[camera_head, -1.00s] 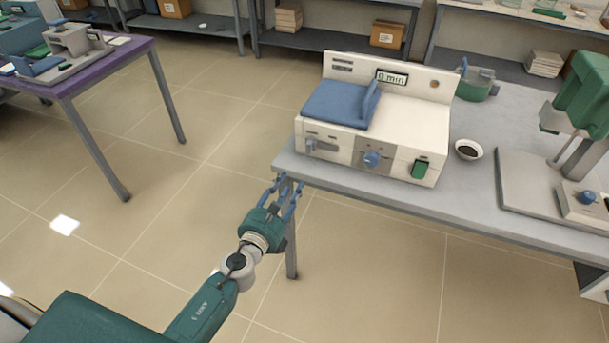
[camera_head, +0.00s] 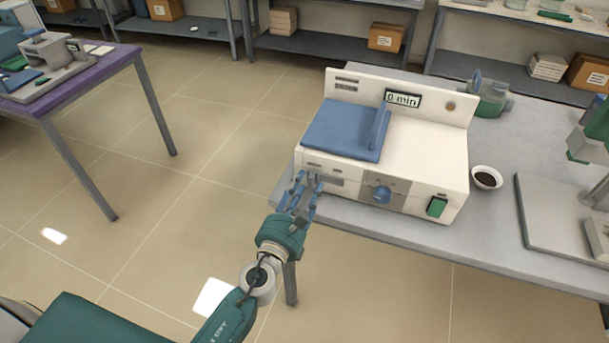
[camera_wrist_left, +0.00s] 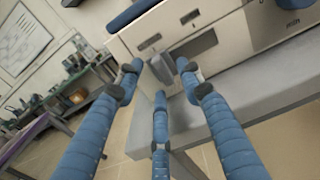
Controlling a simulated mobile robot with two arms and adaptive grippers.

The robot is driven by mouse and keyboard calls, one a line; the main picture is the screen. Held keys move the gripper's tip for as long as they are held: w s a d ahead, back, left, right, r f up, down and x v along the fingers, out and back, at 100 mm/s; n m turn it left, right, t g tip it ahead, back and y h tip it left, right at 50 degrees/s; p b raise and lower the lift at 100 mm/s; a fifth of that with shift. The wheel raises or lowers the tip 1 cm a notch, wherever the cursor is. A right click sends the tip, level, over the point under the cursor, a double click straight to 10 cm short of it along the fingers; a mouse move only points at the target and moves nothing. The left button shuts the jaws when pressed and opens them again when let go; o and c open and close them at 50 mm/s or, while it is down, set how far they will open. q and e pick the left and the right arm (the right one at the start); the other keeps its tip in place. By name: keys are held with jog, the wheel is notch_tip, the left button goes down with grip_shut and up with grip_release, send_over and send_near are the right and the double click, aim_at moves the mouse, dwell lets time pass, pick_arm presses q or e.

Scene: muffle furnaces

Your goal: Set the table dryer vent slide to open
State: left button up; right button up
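The table dryer (camera_head: 425,155) is a cream box with a blue lid (camera_head: 342,130), a display reading "0 min", a blue knob (camera_head: 381,195) and a green switch (camera_head: 437,207). Its vent slide (camera_head: 327,181) is at the left of the front face, partly hidden by my fingers. In the left wrist view the slide shows as a grey plate (camera_wrist_left: 194,46) with a small grey tab (camera_wrist_left: 160,68) at its left end. My left gripper (camera_head: 305,182) has its blue fingers spread, just in front of the slide; the tab shows between the fingertips (camera_wrist_left: 158,76). My right gripper is out of view.
The dryer stands on a grey table (camera_head: 400,232), near its left front corner. A small bowl (camera_head: 487,178) with dark contents and a green device (camera_head: 490,98) stand to its right. A purple-topped table (camera_head: 95,80) is at the left, with open floor between.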

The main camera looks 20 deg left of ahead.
aim_at(336, 180)
pick_arm(q)
jog(key=shift+w, duration=0.1)
jog(key=shift+d+r, duration=0.1)
jog(key=c, duration=0.3)
grip_shut()
jog(key=d, duration=0.6)
jog(key=shift+s+d, duration=0.2)
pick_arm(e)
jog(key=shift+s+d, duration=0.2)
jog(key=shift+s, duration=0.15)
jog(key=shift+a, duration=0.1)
